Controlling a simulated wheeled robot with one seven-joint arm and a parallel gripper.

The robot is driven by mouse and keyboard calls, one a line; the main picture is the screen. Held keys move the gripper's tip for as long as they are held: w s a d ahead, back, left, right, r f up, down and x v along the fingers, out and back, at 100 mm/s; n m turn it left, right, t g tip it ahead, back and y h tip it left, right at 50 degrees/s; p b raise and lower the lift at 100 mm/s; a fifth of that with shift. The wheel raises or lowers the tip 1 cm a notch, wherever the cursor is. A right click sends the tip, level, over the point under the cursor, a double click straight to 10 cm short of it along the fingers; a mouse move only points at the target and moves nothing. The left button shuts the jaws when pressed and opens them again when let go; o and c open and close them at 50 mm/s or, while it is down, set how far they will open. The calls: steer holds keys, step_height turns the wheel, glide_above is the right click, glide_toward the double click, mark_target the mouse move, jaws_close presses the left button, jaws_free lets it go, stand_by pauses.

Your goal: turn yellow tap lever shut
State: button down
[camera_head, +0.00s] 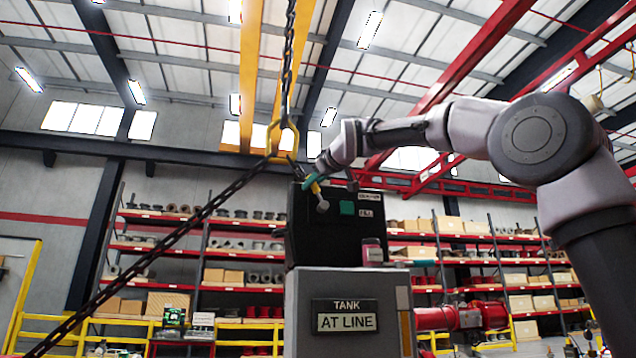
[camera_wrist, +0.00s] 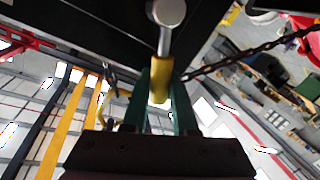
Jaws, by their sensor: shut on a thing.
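The yellow tap lever (camera_wrist: 160,84) shows in the wrist view, running down from a round grey metal hub (camera_wrist: 168,12). My gripper (camera_wrist: 160,92) has its two green fingers on either side of the lever's yellow end and is shut on it. In the head view the lever (camera_head: 315,187) is small, at the upper left front of a black box, with its grey hub (camera_head: 323,206) below and to the right. My gripper (camera_head: 311,181) reaches it there from the upper right. The exact finger contact is too small to tell in the head view.
The black box (camera_head: 325,245) stands on a grey cabinet with a sign (camera_head: 345,315) reading "TANK AT LINE". A small jar (camera_head: 372,252) stands on the right ledge. A heavy chain (camera_head: 180,240) with a yellow hook link (camera_head: 281,138) hangs close to the left of my gripper.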

steer(key=a+n, duration=0.1)
steer(key=a+f+n, duration=0.1)
steer(key=n, duration=0.1)
steer(key=shift+s+f+h, duration=0.25)
steer(key=shift+s+h, duration=0.05)
steer(key=shift+h, duration=0.1)
steer(key=shift+s+a+f+n+h, duration=0.1)
steer(key=shift+a+f+n+h, duration=0.2)
steer(key=shift+n, duration=0.3)
steer(key=shift+a+f+n+h, duration=0.25)
steer(key=shift+f+n, duration=0.15)
steer(key=shift+n, duration=0.2)
steer(key=shift+s+a+f+n+g+h, duration=0.15)
steer(key=shift+f+n+h, duration=0.15)
steer(key=shift+n, duration=0.2)
steer(key=shift+w+a+f+n+g+h, duration=0.1)
steer(key=shift+a+f+n+g+h, duration=0.05)
steer(key=shift+f+n, duration=0.3)
steer(key=shift+s+a+f+n+h, duration=0.1)
steer(key=shift+f+n+h, duration=0.4)
steer(key=shift+f+n, duration=0.5)
steer(key=shift+r, duration=0.15)
steer(key=c, duration=0.7)
jaws_free()
